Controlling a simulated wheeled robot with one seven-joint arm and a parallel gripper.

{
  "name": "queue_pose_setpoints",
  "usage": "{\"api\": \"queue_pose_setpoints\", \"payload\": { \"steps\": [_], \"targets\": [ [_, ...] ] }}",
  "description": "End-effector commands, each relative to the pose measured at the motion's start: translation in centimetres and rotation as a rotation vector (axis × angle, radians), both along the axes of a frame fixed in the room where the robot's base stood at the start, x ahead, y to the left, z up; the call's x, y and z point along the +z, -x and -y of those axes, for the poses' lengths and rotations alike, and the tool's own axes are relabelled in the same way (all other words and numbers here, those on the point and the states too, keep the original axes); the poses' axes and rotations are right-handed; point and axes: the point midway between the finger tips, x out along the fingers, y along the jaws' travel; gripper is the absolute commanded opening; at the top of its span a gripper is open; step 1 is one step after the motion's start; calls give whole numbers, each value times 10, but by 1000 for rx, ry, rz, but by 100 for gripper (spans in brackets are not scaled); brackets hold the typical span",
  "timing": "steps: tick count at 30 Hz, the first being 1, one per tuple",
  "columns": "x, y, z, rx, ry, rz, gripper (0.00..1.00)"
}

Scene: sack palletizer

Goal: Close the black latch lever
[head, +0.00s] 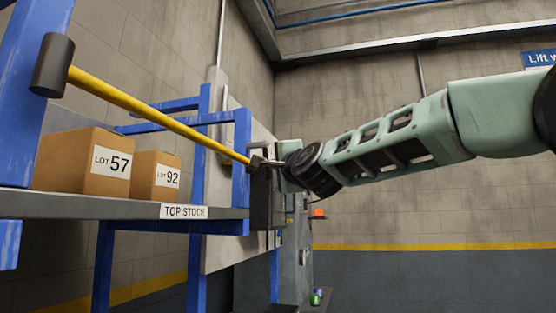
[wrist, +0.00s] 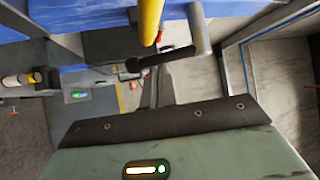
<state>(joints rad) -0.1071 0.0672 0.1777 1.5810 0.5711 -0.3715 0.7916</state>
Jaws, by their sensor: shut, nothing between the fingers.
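In the wrist view a dark bent piece, which looks like the black latch lever (wrist: 180,54), sits at the end of the yellow bar (wrist: 150,20), just beyond my gripper's palm. In the head view the yellow bar (head: 150,108) slopes down to the right from a black cylinder (head: 52,65) at its left end. My gripper (head: 262,163) is shut and empty at the bar's right end, in front of a dark upright box (head: 266,200). I cannot tell whether it touches the lever. The lever is not clear in the head view, and the fingertips are hard to make out in the wrist view.
A grey shelf (head: 90,206) on a blue frame carries two cartons, LOT 57 (head: 85,165) and LOT 92 (head: 155,177), left of my gripper. A grey panel (head: 222,190) stands behind. The space under my arm at the right looks free.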

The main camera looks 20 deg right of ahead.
Motion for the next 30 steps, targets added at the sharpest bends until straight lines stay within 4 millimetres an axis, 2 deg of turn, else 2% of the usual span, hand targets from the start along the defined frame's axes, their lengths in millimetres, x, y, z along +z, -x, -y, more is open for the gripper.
{"api": "queue_pose_setpoints", "payload": {
  "steps": [3,30],
  "targets": [
    [0,2,-3,4,-27,-43,0],
    [-1,12,-9,3,-24,-38,0]
  ]
}}
